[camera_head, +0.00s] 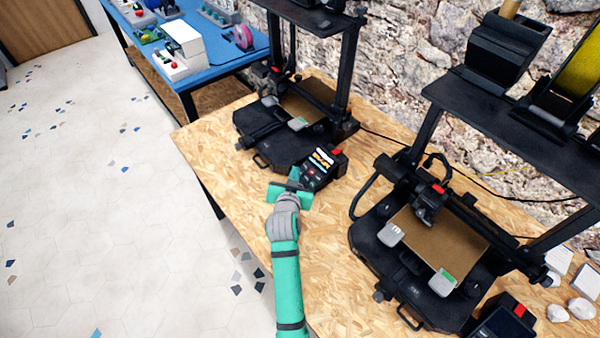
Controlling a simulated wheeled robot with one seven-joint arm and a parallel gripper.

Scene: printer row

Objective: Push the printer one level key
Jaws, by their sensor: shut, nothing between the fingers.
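The printer (275,135) farther back is black and stands on the wooden table, with a lit screen panel (321,163) at its front right corner. The screen shows coloured keys; the labels are too small to read. My gripper (297,178) is at the left lower edge of this panel, with its green and dark end close to the screen. It is shut and empty. I cannot tell whether it touches the screen. A second black printer (385,262) stands nearer on the right, with its own dark panel (503,322) at the bottom edge. Which key is the level key cannot be made out.
The wooden table (207,145) is bare left of the first printer and between the two printers. A rough stone wall (400,50) runs behind. A blue table (228,58) with small devices stands at the back left. White stones (581,308) lie at the right.

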